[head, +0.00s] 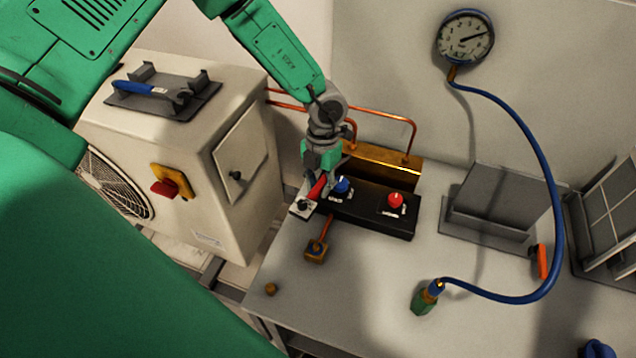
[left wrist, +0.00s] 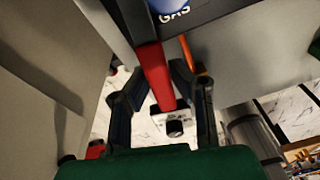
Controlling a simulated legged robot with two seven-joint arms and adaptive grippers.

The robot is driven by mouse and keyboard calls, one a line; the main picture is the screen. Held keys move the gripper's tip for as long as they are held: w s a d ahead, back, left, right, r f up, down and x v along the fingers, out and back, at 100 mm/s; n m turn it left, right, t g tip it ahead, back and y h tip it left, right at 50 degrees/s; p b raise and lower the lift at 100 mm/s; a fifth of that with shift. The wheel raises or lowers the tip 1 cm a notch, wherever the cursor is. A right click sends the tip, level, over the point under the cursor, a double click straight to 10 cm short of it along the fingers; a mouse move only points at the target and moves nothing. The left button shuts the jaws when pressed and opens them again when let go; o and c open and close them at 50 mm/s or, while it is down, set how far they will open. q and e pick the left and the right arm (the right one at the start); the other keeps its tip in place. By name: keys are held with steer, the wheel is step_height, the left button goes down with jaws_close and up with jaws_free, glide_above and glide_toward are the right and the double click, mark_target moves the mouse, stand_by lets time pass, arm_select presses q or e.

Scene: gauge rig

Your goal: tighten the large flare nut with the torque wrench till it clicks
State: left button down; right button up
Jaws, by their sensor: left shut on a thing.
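My left gripper (head: 318,178) comes down from above at the left end of a black block (head: 372,213). It is shut on a red bar (head: 317,188). In the left wrist view the red bar (left wrist: 153,75) runs between the fingers of my left gripper (left wrist: 163,98) to a pale piece (left wrist: 172,120) with a black knob. Whether this bar is the torque wrench, I cannot tell. A blue-handled wrench (head: 133,88) with a grey open head lies in a holder on the outdoor unit. The large flare nut is not clear to see. My right gripper is not in view.
The block carries a blue knob (head: 343,187) and a red knob (head: 395,200). A brass fitting (head: 316,250) and small brass piece (head: 271,288) are on the bench. A blue hose (head: 545,160) links a gauge (head: 465,38) to a green-and-brass end. The outdoor unit (head: 190,140) stands left.

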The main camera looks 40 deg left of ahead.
arm_select(q)
steer(key=shift+d, duration=0.2)
steer(key=shift+w, duration=0.15)
steer(key=shift+w+a+b, duration=0.3)
steer(key=shift+w+b, duration=0.05)
steer(key=shift+w, duration=0.6)
steer(key=shift+d+r+p, duration=0.15)
steer(key=shift+d+p, duration=0.15)
stand_by(0.4)
steer(key=shift+w+a+b, duration=0.1)
steer(key=shift+w+b, duration=0.4)
steer(key=shift+w, duration=0.6)
stand_by(0.4)
steer(key=shift+a, duration=0.1)
stand_by(0.4)
steer(key=shift+a+m, duration=1.3)
